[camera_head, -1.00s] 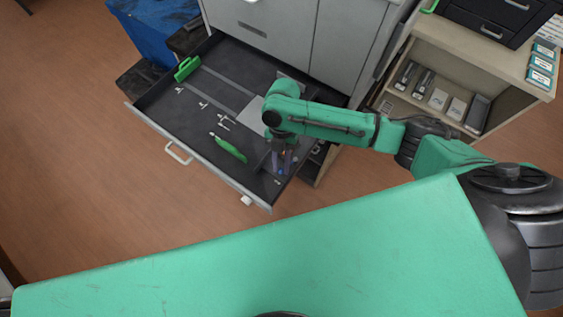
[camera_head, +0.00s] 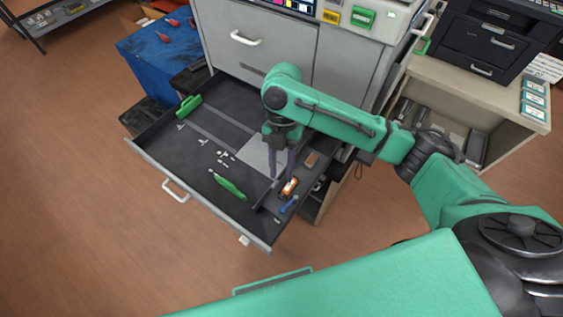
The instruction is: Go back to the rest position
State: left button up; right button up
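My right arm reaches in from the right over an open grey drawer (camera_head: 160,165). My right gripper (camera_head: 282,176) points down above the drawer's right part, its two dark fingers apart with nothing seen between them. Just below the fingertips, an orange and white item (camera_head: 289,187) lies in the narrow right compartment. A blue item (camera_head: 289,205) and a brown block (camera_head: 311,160) lie in that compartment too. My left gripper is not in view.
A green-handled tool (camera_head: 229,187), several small metal pieces (camera_head: 222,155) and a green piece (camera_head: 187,106) lie in the drawer. The grey machine (camera_head: 270,45) stands behind it. A shelf unit (camera_head: 500,110) stands at the right. The floor in front is clear.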

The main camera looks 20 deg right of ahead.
jog(key=v, duration=0.3)
jog(key=shift+r, duration=0.15)
